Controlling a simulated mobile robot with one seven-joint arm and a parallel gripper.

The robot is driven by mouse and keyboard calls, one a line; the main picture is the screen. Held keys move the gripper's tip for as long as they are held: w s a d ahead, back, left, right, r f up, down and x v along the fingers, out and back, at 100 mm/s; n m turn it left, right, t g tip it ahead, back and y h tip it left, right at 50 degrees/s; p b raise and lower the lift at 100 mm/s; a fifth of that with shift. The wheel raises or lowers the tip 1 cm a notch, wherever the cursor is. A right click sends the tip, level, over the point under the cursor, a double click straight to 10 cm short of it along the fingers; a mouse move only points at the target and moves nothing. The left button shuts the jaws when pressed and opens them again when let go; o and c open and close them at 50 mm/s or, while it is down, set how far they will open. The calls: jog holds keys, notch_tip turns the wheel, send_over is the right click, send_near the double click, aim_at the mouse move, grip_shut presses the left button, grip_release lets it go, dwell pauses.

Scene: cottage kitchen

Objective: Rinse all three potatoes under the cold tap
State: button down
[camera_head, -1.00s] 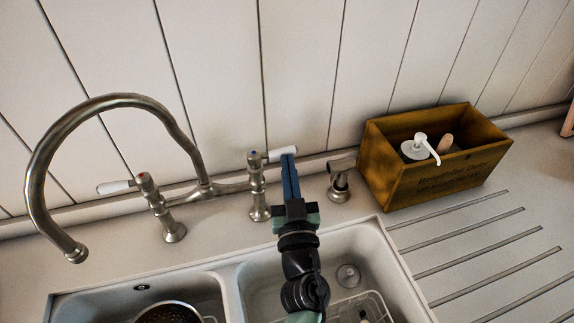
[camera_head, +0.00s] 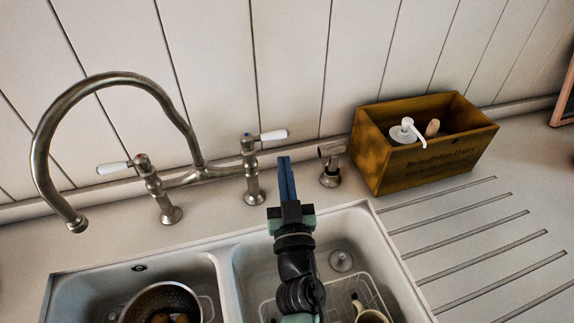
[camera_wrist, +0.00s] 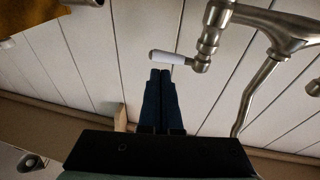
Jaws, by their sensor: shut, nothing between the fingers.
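The cold tap (camera_head: 249,150) has a blue mark and a white lever (camera_head: 272,135) pointing right; the lever also shows in the wrist view (camera_wrist: 170,57). My gripper (camera_head: 284,160) is shut and empty, its blue fingers upright in the head view just below the lever's outer end, apart from it. The curved spout (camera_head: 75,224) hangs over the left side, with no water seen leaving it. A metal colander (camera_head: 150,301) sits in the left basin. Brown potatoes (camera_head: 181,319) show in it, partly cut off by the picture edge; I cannot tell how many.
The red-marked hot tap (camera_head: 143,168) stands left of the cold one. A short metal fitting (camera_head: 330,165) and a wooden box (camera_head: 420,150) with a pump bottle are to the right. The right basin (camera_head: 243,265) holds a wire rack and a cup. The grooved drainboard (camera_head: 470,235) is clear.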

jog(key=s+d+f, duration=0.1)
jog(key=s+f, duration=0.1)
jog(key=s, duration=0.6)
jog(key=shift+s+b, duration=0.4)
jog(key=w+d+r+m+t+h, duration=0.1)
jog(key=w+r+m+t+h, duration=0.15)
jog(key=r, duration=0.95)
jog(key=w+d+r+m+t+h, duration=0.1)
jog(key=r+h, duration=0.2)
jog(key=r, duration=1)
jog(key=s+a+r+n+t+y, duration=0.1)
jog(key=s+a+r, duration=0.1)
jog(key=r, duration=0.5)
jog(key=s+a+r+n+t+y, duration=0.1)
jog(key=s+a+r+y, duration=0.1)
jog(key=s+r, duration=0.3)
jog(key=s+a+r+n+t+y, duration=0.1)
jog(key=s+r, duration=0.3)
jog(key=r, duration=0.7)
jog(key=shift+a+r+t+y, duration=0.15)
jog(key=shift+a+t+y, duration=0.2)
jog(key=shift+a, duration=0.5)
